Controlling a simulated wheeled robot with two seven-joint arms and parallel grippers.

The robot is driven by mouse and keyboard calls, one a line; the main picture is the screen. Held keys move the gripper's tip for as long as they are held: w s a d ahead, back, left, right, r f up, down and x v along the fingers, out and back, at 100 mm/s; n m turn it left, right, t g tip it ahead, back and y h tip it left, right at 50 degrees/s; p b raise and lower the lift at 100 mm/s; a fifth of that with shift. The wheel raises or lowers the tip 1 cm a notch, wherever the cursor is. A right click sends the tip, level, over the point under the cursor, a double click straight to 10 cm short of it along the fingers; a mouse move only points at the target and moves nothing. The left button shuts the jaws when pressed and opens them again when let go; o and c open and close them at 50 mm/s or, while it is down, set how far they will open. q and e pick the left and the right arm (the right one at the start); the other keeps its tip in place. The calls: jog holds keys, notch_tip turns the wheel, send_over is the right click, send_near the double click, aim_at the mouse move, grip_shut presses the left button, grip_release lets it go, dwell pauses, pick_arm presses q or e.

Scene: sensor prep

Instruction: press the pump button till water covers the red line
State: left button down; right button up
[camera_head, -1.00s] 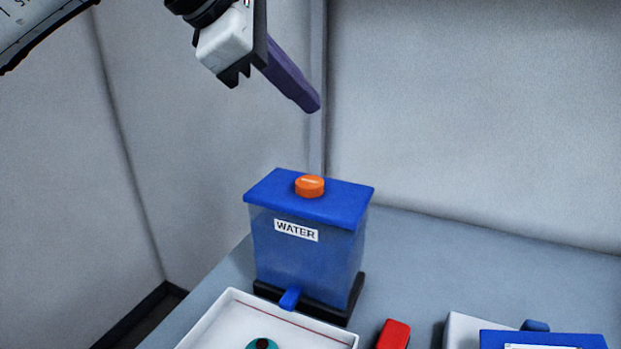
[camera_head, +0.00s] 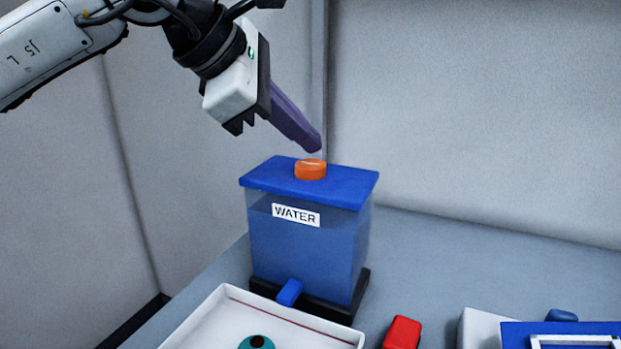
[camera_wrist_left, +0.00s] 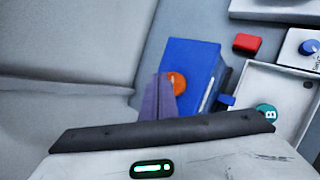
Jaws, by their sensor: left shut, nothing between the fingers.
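The water dispenser (camera_head: 305,245) is a clear-walled tank with a blue lid, a WATER label, blue water inside and a blue spout (camera_head: 289,292) low on its front. The orange pump button (camera_head: 310,170) sits on the lid and also shows in the left wrist view (camera_wrist_left: 177,84). My left gripper (camera_head: 312,143) is shut and empty, its purple fingers pointing down just above the button, with a small gap showing. A white tray (camera_head: 222,300) with a thin red line on its inner wall stands below the spout; I see no water in it. My right gripper is not in view.
A teal round piece (camera_head: 256,343) lies in the tray. A red block (camera_head: 402,333) and a white-and-blue box (camera_head: 510,335) stand to the right. Grey walls close off the back and left.

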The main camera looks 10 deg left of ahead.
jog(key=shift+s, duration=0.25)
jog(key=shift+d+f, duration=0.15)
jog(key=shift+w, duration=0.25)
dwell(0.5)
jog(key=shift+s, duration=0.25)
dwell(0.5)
pick_arm(q)
jog(key=shift+f, duration=0.1)
jog(key=shift+f+b, duration=0.4)
jog(key=shift+b, duration=0.1)
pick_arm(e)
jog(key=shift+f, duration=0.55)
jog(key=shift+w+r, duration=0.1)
pick_arm(q)
jog(key=shift+f, duration=0.1)
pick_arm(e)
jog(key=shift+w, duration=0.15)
